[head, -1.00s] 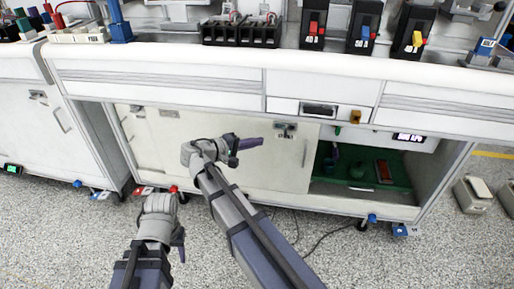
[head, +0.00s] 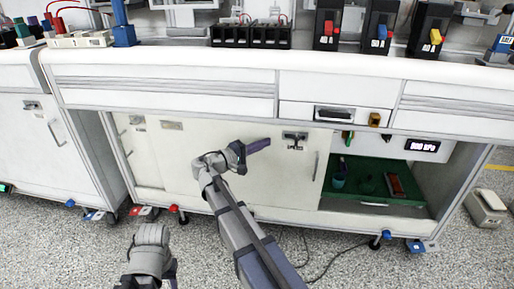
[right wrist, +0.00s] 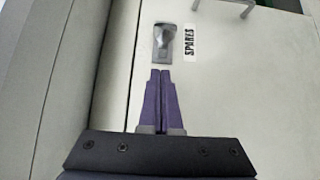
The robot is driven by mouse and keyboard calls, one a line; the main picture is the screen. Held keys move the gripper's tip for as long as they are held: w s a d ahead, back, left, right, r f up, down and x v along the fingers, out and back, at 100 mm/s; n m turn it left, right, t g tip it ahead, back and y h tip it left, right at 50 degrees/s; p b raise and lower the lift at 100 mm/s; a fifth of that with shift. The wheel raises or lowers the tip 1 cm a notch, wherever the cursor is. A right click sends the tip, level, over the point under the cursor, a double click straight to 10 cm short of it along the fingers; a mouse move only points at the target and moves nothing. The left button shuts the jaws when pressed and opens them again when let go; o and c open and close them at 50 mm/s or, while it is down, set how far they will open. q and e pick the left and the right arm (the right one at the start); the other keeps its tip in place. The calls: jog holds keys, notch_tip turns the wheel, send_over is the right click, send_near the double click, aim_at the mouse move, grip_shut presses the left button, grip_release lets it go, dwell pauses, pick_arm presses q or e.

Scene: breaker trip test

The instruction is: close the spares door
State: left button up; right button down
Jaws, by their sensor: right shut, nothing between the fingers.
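The spares door (head: 270,180) is a cream panel under the bench, with a latch and a SPARES label (head: 295,148) near its top and a bar handle (head: 317,166) near its right edge. Right of that edge the compartment (head: 375,208) stands open. My right gripper (head: 268,143) is shut and empty in front of the door, left of the latch. In the right wrist view its closed purple fingers (right wrist: 160,72) point at the grey latch (right wrist: 164,42); contact cannot be told. My left gripper (head: 172,270) is low in the head view, its jaw state unclear.
The open compartment holds a green tray (head: 375,203) with a few items and a small display (head: 423,146) above it. The bench top (head: 300,60) overhangs with breakers (head: 380,28) on it. A dark cable (head: 325,265) lies on the floor.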

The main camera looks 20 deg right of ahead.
aim_at(286, 141)
jog(key=d, duration=0.5)
jog(key=shift+w+d, duration=0.1)
jog(key=shift+w, duration=0.2)
jog(key=shift+s+d, duration=0.7)
jog(key=shift+d, duration=0.1)
jog(key=shift+s+d, duration=0.3)
jog(key=shift+d, duration=0.25)
jog(key=s+d, duration=1)
jog(key=d, duration=0.5)
jog(key=s+d, duration=1)
jog(key=d, duration=0.5)
jog(key=s+d, duration=1)
jog(key=d, duration=0.5)
jog(key=shift+s, duration=0.15)
